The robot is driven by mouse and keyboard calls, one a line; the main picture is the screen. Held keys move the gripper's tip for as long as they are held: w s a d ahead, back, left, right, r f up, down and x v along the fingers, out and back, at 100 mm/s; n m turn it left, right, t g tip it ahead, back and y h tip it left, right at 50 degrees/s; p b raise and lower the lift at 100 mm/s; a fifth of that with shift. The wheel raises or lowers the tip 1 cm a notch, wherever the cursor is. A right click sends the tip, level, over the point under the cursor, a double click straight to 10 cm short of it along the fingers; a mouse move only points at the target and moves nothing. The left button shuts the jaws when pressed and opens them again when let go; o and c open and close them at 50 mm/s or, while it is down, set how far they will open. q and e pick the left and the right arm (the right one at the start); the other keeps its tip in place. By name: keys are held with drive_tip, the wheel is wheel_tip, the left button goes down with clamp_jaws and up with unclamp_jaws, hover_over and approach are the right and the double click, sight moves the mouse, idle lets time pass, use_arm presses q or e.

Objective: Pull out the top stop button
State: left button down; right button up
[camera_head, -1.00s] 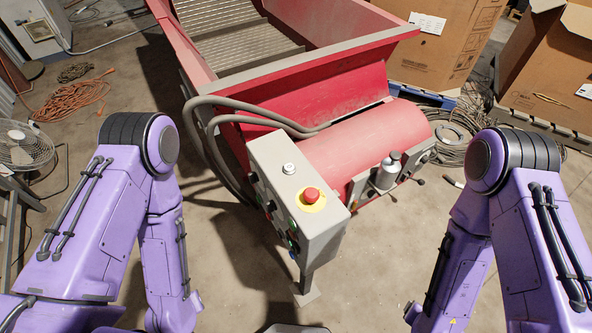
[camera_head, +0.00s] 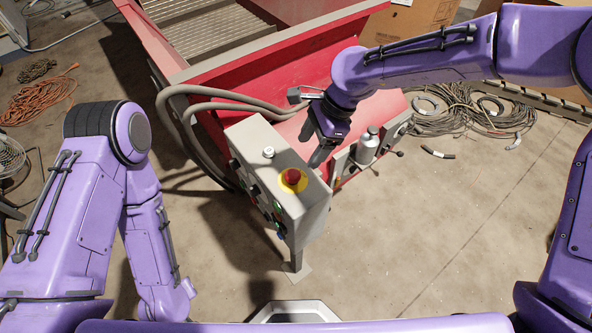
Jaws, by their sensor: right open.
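The red stop button (camera_head: 291,176) sits on a yellow disc on the top face of the grey control box (camera_head: 313,205). My right gripper (camera_head: 313,142) is just behind and to the right of the button, above the box's far edge, and apart from the button. It is open, with dark fingers pointing down and toward the box, and nothing shows between them. My left arm hangs at the left of the view; its gripper is not in view.
A small white-topped button (camera_head: 268,153) stands on the same top face, behind the stop button. Grey hoses (camera_head: 205,107) run behind the box to the red machine (camera_head: 270,70). A silver cylinder (camera_head: 367,148) stands right of the box. The floor in front is clear.

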sight(294, 173)
drive_tip(key=x, duration=1)
drive_tip(key=shift+f, duration=0.1)
clamp_jaws()
wheel_tip(294, 173, up, 2)
drive_tip(key=p, duration=0.3)
drive_tip(key=shift+p, duration=0.4)
drive_tip(key=shift+w+f, duration=0.15)
drive_tip(key=shift+w, duration=0.05)
